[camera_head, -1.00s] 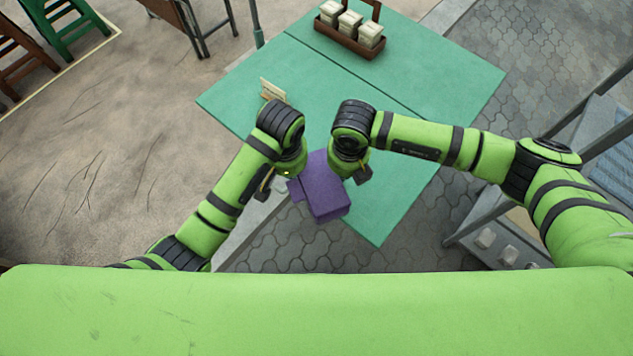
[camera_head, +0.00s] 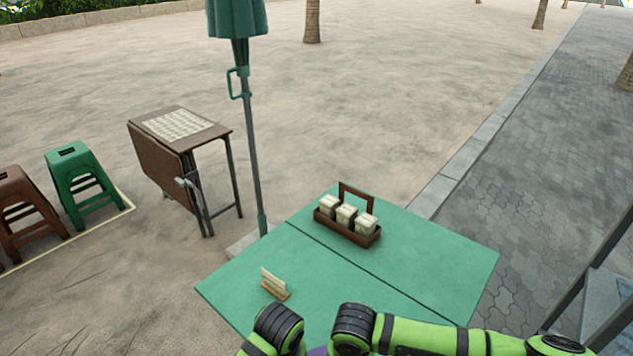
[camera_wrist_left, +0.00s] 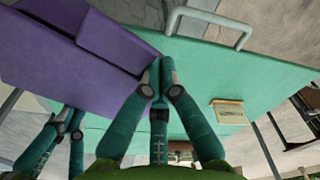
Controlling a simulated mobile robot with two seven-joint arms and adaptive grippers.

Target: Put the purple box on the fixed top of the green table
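The purple box (camera_wrist_left: 75,50) fills the upper left of the left wrist view, with a raised flap-like panel on its side. In the head view only a sliver of the box (camera_head: 318,351) shows at the bottom edge. My left gripper (camera_wrist_left: 161,66) has its fingertips together at the box's near corner and looks shut on its edge. My right gripper (camera_wrist_left: 72,114) shows small at the box's lower edge, its tips close together, apparently also on the box. The green table (camera_head: 340,265) has a dark seam dividing its top into two parts.
A brown wooden caddy (camera_head: 347,232) with three pale containers stands on the table's far part. A small card holder (camera_head: 275,283) stands near the left edge. A green umbrella pole (camera_head: 251,150) rises behind.

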